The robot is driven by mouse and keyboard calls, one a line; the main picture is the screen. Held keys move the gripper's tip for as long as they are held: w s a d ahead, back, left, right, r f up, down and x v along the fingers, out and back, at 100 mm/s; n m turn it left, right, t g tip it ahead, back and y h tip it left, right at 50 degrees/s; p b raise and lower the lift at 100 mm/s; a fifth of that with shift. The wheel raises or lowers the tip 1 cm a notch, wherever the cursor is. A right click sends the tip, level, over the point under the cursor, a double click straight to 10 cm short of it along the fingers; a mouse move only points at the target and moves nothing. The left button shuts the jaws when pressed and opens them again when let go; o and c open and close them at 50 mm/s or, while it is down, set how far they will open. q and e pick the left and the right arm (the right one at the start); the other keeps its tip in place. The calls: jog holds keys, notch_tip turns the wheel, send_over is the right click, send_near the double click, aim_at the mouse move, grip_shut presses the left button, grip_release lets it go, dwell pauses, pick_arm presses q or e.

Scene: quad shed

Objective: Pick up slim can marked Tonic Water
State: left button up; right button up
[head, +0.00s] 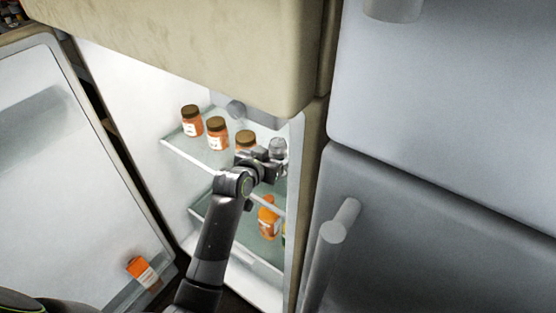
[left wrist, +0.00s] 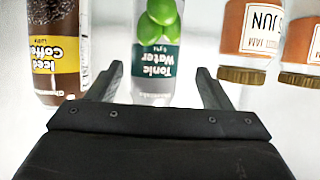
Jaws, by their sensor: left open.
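The slim can marked Tonic Water (left wrist: 157,55) shows upside down in the left wrist view, clear with green fruit and a dark green label band. It stands between the two fingers of my left gripper (left wrist: 160,85), which is open and does not visibly touch it. In the head view my left gripper (head: 262,160) reaches into the fridge at the upper shelf. A pale, silvery top (head: 278,146) beside it looks like the can; the rest is hidden. My right gripper is not in view.
Jam jars (head: 217,134) stand left of my gripper on the upper glass shelf (head: 180,150). An Iced Coffee container (left wrist: 55,50) is close on the can's other side. An orange bottle (head: 268,217) stands on the lower shelf. The fridge door (head: 60,170) is open at left.

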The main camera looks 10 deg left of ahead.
pick_arm(q)
jog(key=x, duration=0.3)
jog(key=shift+d+f, duration=0.15)
jog(key=shift+d, duration=0.2)
jog(key=shift+x, duration=0.75)
jog(key=c, duration=1.2)
